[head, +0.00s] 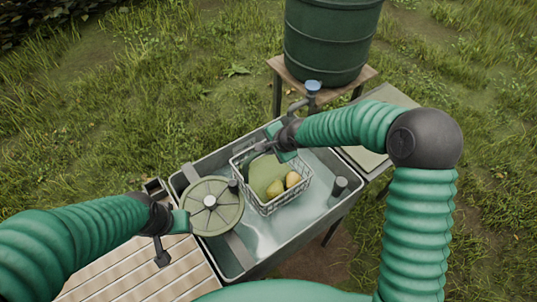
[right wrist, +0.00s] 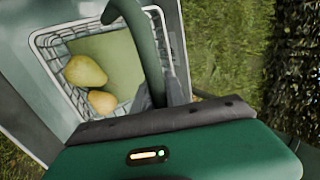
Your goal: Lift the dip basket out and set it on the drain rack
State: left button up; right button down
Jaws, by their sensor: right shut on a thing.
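The dip basket, a pale wire basket (head: 272,207), is in or just over the right half of the grey trough; I cannot tell whether it touches the bottom. It holds yellow pears (head: 275,188) and shows in the right wrist view (right wrist: 48,42). My right gripper (head: 283,148) is shut on its green curved handle (right wrist: 146,45). My left gripper (head: 172,238) is beside the round olive disc (head: 222,217) at the trough's left end; its jaws are unclear. A slatted pale wooden surface (head: 135,277) at lower left may be the drain rack.
A green barrel (head: 330,45) on a wooden stand, with a tap (head: 313,88), is behind. A beige-topped table (head: 388,97) adjoins on the right.

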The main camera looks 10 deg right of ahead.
notch_tip(320, 180, up, 11)
jog(key=p, duration=0.8)
jog(key=shift+p, duration=0.35)
jog(key=shift+w+r, duration=0.1)
jog(key=shift+r, duration=0.05)
